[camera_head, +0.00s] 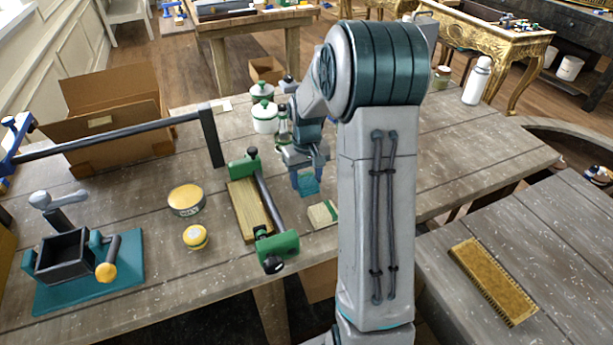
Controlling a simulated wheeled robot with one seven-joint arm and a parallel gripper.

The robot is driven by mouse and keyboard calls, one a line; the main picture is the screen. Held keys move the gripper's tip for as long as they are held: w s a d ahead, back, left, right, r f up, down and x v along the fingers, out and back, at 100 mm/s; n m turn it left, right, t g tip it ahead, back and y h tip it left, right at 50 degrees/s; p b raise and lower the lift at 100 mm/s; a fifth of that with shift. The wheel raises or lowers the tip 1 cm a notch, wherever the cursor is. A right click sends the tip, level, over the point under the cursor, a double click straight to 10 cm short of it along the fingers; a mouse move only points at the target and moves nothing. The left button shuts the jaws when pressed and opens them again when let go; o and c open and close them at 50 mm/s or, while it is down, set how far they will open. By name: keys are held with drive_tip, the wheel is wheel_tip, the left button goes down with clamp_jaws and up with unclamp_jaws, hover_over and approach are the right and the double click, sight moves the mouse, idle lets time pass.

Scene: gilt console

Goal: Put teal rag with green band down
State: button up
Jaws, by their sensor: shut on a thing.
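My gripper (307,172) points down over the middle of the wooden workbench (145,275). It is shut on a small teal cloth, the teal rag (309,187), which shows between and below the fingers. My arm hides part of the right side, and I cannot make out the green band on the rag. I cannot tell whether the rag touches the bench top. A pale folded cloth (322,215) with a green stripe lies on the bench just in front of the gripper.
A clamp with green ends (277,250) and a wooden block (247,210) lie left of the gripper. A white-and-green jar (265,117) and a bottle (283,130) stand behind it. Yellow tins (186,199), a cardboard box (115,120) and a teal-based vise (95,290) are further left.

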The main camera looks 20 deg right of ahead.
sight(306, 180)
drive_tip(key=o, duration=0.9)
drive_tip(key=shift+r, duration=0.1)
wheel_tip(306, 180, up, 12)
drive_tip(key=s+a+t, duration=0.1)
drive_tip(key=s+a, duration=0.2)
drive_tip(key=s, duration=0.4)
drive_tip(key=s+a+t, duration=0.1)
drive_tip(key=s+a, duration=0.3)
drive_tip(key=s, duration=0.4)
drive_tip(key=s+a+t, duration=0.1)
drive_tip(key=s+a, duration=0.2)
drive_tip(key=s, duration=0.5)
drive_tip(key=shift+s+a+r, duration=0.1)
drive_tip(key=shift+a+r, duration=0.2)
drive_tip(key=shift+r, duration=0.05)
